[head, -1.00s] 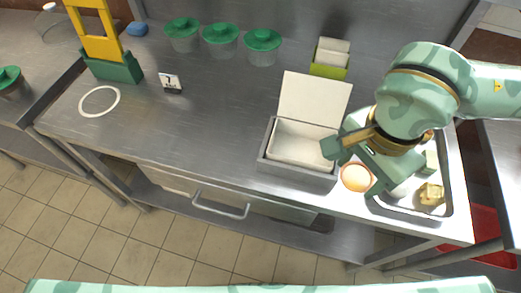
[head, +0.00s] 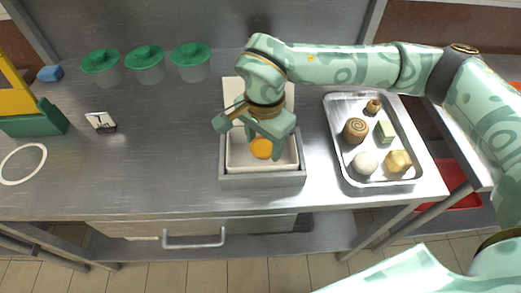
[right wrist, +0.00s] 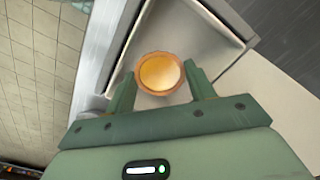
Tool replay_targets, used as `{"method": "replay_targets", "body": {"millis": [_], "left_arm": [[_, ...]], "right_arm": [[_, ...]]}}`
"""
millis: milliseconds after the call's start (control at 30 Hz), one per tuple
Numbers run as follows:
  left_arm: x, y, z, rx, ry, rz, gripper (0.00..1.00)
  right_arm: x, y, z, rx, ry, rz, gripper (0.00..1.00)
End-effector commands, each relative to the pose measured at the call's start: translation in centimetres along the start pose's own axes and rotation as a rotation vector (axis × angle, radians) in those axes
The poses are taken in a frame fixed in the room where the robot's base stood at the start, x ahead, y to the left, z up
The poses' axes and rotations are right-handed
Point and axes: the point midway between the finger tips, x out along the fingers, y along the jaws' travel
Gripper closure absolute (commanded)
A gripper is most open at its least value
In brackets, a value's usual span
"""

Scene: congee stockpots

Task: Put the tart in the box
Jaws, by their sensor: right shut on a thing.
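The tart (head: 261,149), round with an orange-yellow filling and brown crust, is between the fingers of my right gripper (head: 263,137), which is shut on it. The open box (head: 262,180), grey outside with a pale lining and a raised lid, lies directly under the gripper. The tart shows within the box's opening; I cannot tell whether it touches the floor. In the right wrist view the tart (right wrist: 160,73) sits between both fingertips, over the box's pale interior (right wrist: 190,30). The gripper hides part of the lid. My left gripper is not in view.
A metal tray (head: 350,182) right of the box holds several pastries. Green-lidded tubs (head: 146,65) stand along the back. A small sign (head: 101,122), a white ring (head: 22,163) and a yellow-green stand (head: 35,122) are at left. The counter left of the box is clear.

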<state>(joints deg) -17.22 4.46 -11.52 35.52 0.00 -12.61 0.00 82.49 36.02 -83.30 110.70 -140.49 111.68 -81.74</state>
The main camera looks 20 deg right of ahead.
Motion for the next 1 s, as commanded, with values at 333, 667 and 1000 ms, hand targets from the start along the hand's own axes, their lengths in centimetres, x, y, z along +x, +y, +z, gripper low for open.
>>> {"method": "replay_targets", "body": {"millis": [333, 667, 1000], "left_arm": [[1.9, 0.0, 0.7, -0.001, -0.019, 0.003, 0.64], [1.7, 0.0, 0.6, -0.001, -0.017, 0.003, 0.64], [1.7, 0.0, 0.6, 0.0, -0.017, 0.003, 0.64]], "right_arm": [[4.4, -0.8, -0.2, 0.0, -0.003, 0.005, 0.68], [4.3, -0.8, -0.2, 0.0, 0.001, 0.001, 0.68], [4.3, -0.8, -0.2, 0.0, 0.001, 0.001, 0.24]]}}
